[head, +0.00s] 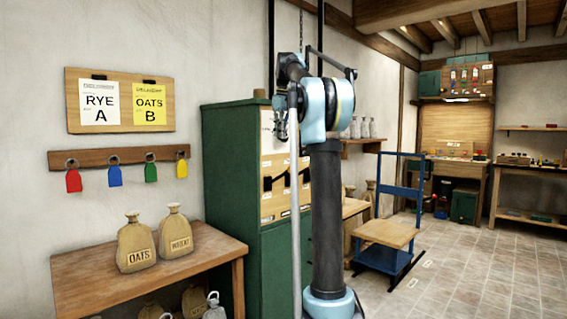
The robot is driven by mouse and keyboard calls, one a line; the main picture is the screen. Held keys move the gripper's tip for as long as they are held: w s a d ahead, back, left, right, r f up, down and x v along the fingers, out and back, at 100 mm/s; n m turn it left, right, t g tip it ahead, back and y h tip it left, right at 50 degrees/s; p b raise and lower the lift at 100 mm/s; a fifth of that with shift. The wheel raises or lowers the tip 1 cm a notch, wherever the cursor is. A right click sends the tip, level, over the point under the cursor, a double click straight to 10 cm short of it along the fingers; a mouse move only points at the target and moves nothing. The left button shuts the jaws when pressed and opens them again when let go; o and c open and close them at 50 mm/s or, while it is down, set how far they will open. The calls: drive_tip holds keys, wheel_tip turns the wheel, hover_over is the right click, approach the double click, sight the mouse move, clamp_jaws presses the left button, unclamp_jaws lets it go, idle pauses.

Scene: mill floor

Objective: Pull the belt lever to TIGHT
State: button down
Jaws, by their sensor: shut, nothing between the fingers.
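The green cabinet (228,180) stands left of centre against the wall. Its pale front panel (268,150) carries dark slots or handles and small labels, too small to read. I cannot make out a belt lever or a TIGHT mark; part of the panel is hidden behind my arm. My gripper (280,124) shows small and dark in front of the panel's upper part. It is shut and holds nothing. I cannot tell whether it touches the panel.
A wooden table (150,272) with OATS (137,245) and WHEAT (175,237) sacks stands at left. Colored tags (115,172) hang above under a RYE A / OATS B board (120,101). A blue cart (388,240) stands right of my arm. The tiled floor (480,275) at right is clear.

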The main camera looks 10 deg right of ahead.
drive_tip(key=shift+f, duration=0.1)
drive_tip(key=shift+s+d+f, duration=0.2)
drive_tip(key=shift+d+f, duration=0.1)
drive_tip(key=shift+f, duration=1.6)
drive_tip(key=shift+s+d+f, duration=0.15)
drive_tip(key=shift+d+f, duration=0.15)
drive_tip(key=shift+f, duration=1.55)
drive_tip(key=shift+s+d+f, duration=0.2)
drive_tip(key=shift+d+f, duration=0.1)
drive_tip(key=shift+f, duration=1.6)
drive_tip(key=shift+s+a+f, duration=0.1)
